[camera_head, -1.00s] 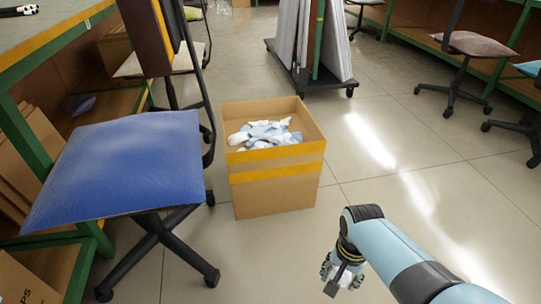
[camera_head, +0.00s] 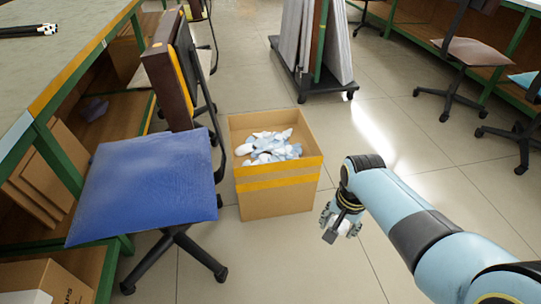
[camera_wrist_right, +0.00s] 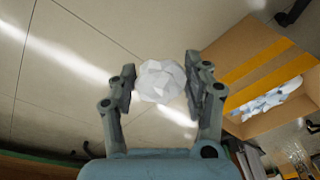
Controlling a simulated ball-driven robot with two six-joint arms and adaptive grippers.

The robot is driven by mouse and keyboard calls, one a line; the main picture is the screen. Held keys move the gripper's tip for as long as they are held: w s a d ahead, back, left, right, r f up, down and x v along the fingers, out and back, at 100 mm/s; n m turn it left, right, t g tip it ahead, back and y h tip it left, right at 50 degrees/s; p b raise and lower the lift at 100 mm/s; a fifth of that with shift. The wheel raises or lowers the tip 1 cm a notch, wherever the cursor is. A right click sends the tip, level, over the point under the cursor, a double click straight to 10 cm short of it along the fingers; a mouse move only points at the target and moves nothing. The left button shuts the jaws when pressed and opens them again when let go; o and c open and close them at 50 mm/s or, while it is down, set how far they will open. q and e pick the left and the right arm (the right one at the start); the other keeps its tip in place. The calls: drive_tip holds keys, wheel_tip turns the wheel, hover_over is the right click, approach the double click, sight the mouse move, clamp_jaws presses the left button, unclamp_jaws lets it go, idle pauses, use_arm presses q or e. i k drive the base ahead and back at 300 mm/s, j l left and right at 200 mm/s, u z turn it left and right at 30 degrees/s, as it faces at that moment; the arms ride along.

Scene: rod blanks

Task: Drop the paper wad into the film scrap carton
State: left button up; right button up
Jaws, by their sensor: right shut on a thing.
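The film scrap carton (camera_head: 278,200) is an open cardboard box with yellow bands. It stands on the floor near the middle of the head view, with white and pale blue scraps (camera_head: 268,147) inside. My right gripper (camera_head: 338,228) is in front and to the right of the carton, outside it. In the right wrist view, the right gripper (camera_wrist_right: 160,84) is shut on the white, faceted paper wad (camera_wrist_right: 161,80). The carton also shows at the right of that view (camera_wrist_right: 268,62). The wad is mostly hidden in the head view. My left gripper is not in view.
A blue-seated chair (camera_head: 150,185) stands close to the carton's left side. A workbench (camera_head: 60,60) runs along the left. A cart with upright panels (camera_head: 315,50) stands behind the carton. The floor right of the carton is clear, with chairs further off.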

sight(270, 144)
drive_tip(key=i+l+u, duration=0.65)
drive_tip(key=l+u, duration=0.25)
drive_tip(key=i+l+u, duration=0.2)
drive_tip(key=l+u, duration=0.25)
drive_tip(key=l, duration=0.25)
drive_tip(key=l+u, duration=0.45)
drive_tip(key=l, duration=0.25)
drive_tip(key=l+u, duration=0.5)
drive_tip(key=l, duration=0.2)
drive_tip(key=k+l+u, duration=0.15)
drive_tip(key=l+u, duration=0.3)
drive_tip(key=l, duration=0.25)
